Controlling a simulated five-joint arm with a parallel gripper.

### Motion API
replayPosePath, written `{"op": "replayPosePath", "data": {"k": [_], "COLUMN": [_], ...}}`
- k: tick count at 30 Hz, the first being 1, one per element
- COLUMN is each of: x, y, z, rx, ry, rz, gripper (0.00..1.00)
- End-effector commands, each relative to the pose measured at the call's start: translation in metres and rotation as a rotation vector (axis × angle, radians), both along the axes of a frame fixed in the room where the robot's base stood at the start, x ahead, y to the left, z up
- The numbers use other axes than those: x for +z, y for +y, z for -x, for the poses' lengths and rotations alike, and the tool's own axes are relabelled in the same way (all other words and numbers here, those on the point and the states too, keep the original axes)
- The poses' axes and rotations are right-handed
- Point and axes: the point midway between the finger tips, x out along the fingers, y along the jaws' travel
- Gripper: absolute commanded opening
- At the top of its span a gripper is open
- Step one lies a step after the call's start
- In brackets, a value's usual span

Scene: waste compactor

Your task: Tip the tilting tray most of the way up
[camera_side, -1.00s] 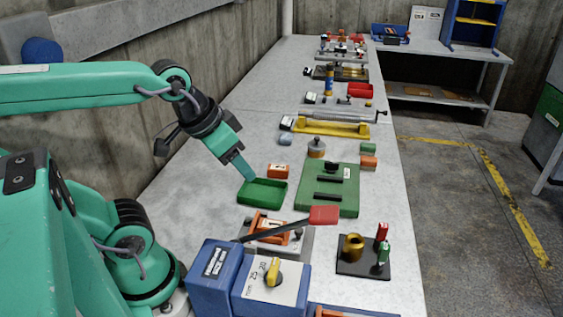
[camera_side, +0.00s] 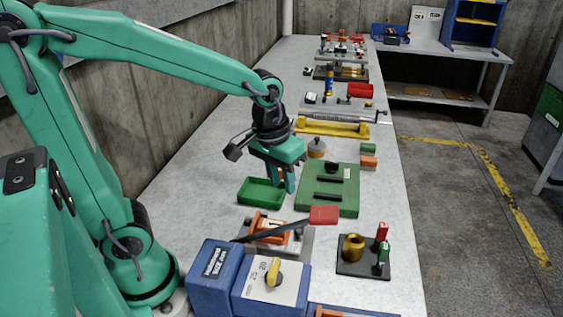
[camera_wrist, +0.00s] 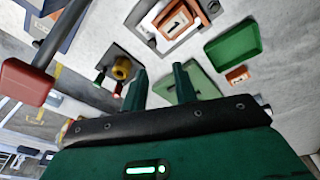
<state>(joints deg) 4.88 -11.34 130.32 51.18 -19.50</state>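I take the tilting tray to be the orange tray (camera_side: 258,226) set in a grey frame near the blue box. It holds a block marked "1" and also shows in the wrist view (camera_wrist: 163,19), at the top. It looks roughly level, though its exact tilt is hard to tell. My gripper (camera_side: 284,182) hangs above the bench beyond the orange tray, between the green dish and the green board. In the wrist view, the two fingers of my gripper (camera_wrist: 159,82) stand apart with nothing between them. My gripper is not touching the orange tray.
A dark rod with a red paddle (camera_side: 323,215) reaches from the blue box (camera_side: 213,275) past the orange tray. A green dish (camera_side: 262,192) and a green board (camera_side: 345,200) lie close to my gripper. A brass cup (camera_side: 352,247) stands at right.

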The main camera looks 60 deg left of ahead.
Motion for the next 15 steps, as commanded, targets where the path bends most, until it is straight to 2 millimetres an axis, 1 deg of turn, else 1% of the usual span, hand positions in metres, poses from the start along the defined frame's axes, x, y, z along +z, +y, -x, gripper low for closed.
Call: {"op": "replayPosePath", "data": {"k": [1,3,9,15], "x": [-0.008,-0.018,-0.044,-0.058], "y": [-0.003,-0.006,-0.014,-0.019], "z": [-0.006,-0.013,-0.028,-0.035], "rx": [0.015,0.039,0.099,0.133], "ry": [0.027,0.059,0.133,0.169], "rz": [0.001,0.002,0.001,-0.003], "gripper": [0.28,0.28,0.28,0.28]}}
